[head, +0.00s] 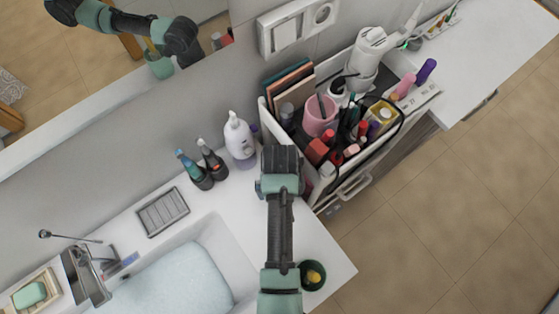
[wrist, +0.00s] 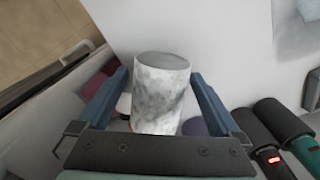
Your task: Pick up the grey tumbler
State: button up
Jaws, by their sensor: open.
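The grey tumbler (wrist: 162,92) is a marbled grey and white cylinder, seen from above and to the side in the wrist view. My gripper (wrist: 160,75) is open, with one blue finger on each side of the tumbler. A gap shows between the tumbler and both fingers. The tumbler's lower end is partly hidden behind the gripper's dark body. In the head view my arm reaches over the white counter (head: 318,250), and I cannot see the tumbler there, where my arm covers the spot.
A white pump bottle (head: 239,138) and two dark handled items (head: 203,165) stand left of my arm. A cart (head: 362,178) full of cosmetics, with a pink cup (head: 320,116), is to the right. A dark green cup (head: 313,276) stands near the counter's front edge.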

jog(key=shift+f, duration=0.5)
jog(key=c, duration=1.4)
jog(key=shift+r, duration=0.1)
